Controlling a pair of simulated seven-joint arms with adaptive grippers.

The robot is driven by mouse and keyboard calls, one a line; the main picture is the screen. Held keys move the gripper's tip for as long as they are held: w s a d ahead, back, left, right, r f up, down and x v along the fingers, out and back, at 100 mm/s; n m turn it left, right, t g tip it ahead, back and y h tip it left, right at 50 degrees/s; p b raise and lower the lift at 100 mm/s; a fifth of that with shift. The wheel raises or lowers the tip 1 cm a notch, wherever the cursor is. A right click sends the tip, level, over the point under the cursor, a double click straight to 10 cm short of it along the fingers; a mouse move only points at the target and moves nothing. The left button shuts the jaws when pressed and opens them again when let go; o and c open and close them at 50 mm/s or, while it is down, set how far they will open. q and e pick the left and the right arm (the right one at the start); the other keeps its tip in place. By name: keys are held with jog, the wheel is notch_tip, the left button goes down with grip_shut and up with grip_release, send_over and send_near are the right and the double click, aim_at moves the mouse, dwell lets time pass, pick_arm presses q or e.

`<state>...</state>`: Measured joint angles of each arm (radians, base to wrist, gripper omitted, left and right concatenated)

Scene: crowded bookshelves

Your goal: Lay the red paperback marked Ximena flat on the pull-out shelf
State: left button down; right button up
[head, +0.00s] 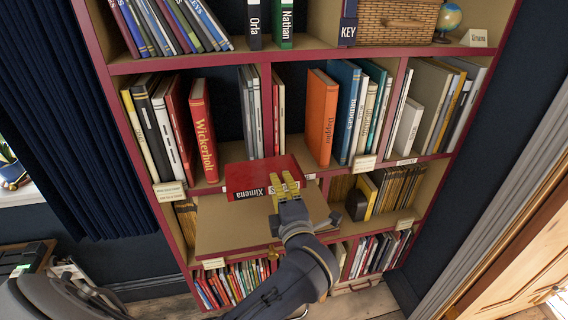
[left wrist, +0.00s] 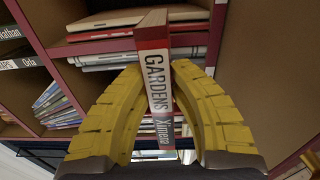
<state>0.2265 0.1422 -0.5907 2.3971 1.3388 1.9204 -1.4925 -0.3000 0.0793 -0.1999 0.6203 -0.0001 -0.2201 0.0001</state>
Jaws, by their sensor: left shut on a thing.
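The red paperback marked Ximena (head: 262,170) is in the head view, cover up and spine toward me, looking roughly level. It is over the back part of the tan pull-out shelf (head: 228,232); I cannot tell whether it touches it. My left gripper (head: 284,186) is shut on the book at its spine, near the right end in the head view. In the left wrist view, the yellow fingers (left wrist: 158,78) pinch the spine (left wrist: 157,82), which reads Gardens and Ximena. The fingers hide part of the lettering. My right gripper is not in view.
A row of books (head: 236,283) fills the shelf below. My left arm crosses the pull-out shelf's right side; its left part is bare.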

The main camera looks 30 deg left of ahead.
pick_arm(q)
jog(key=shift+s+a+f, duration=0.1)
jog(key=shift+s+f, duration=0.1)
jog(key=shift+f, duration=0.25)
jog(key=shift+s+a+f, duration=0.1)
jog(key=shift+s+f, duration=0.1)
jog(key=shift+f, duration=2.45)
